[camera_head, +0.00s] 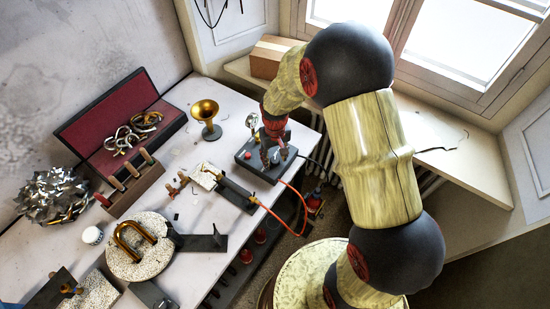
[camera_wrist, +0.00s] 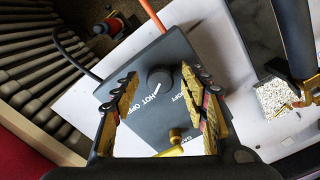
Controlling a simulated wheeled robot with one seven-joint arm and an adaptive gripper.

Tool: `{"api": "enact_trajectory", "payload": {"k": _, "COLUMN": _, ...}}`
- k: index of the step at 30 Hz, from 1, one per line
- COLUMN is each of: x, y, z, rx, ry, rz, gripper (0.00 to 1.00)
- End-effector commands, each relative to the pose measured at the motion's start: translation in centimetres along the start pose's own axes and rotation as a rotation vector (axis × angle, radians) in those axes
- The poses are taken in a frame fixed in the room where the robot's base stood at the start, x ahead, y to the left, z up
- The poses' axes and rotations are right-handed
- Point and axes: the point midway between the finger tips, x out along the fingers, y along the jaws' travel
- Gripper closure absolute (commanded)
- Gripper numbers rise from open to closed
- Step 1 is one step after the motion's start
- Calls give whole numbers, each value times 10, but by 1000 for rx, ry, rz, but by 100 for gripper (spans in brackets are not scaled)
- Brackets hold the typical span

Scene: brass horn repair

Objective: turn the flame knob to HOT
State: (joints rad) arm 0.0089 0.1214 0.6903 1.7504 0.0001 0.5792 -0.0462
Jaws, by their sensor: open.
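The dark grey control box (camera_wrist: 150,120) sits on the white bench, and it also shows in the head view (camera_head: 259,169). Its round black flame knob (camera_wrist: 160,78) is in the upper middle of the box in the wrist view. White lettering beside the knob includes HOT, OFF and SOFT; I cannot tell surely which mark the knob points to. My gripper (camera_wrist: 161,82) is open, with its yellow-padded fingers apart on either side of the knob and no clear contact. In the head view my gripper (camera_head: 274,150) hangs over the box and hides the knob.
An orange hose (camera_head: 297,200) and a dark cable leave the box. A brass horn bell (camera_head: 206,114) stands behind left. The radiator (camera_wrist: 38,75) is beyond the bench edge.

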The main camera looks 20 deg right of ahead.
Motion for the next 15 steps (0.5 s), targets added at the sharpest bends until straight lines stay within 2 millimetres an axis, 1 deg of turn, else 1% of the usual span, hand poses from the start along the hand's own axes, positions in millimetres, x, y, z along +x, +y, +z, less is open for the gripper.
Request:
{"api": "enact_trajectory", "payload": {"k": 9, "x": -3, "y": 0, "z": 0, "rx": 0, "ry": 1, "rz": 0, "gripper": 55}}
{"api": "enact_trajectory", "payload": {"k": 11, "x": -7, "y": 0, "z": -1, "rx": 0, "ry": 3, "rz": 0, "gripper": 55}}
{"api": "enact_trajectory", "payload": {"k": 15, "x": -29, "y": 0, "z": -2, "rx": 0, "ry": 5, "rz": 0, "gripper": 55}}
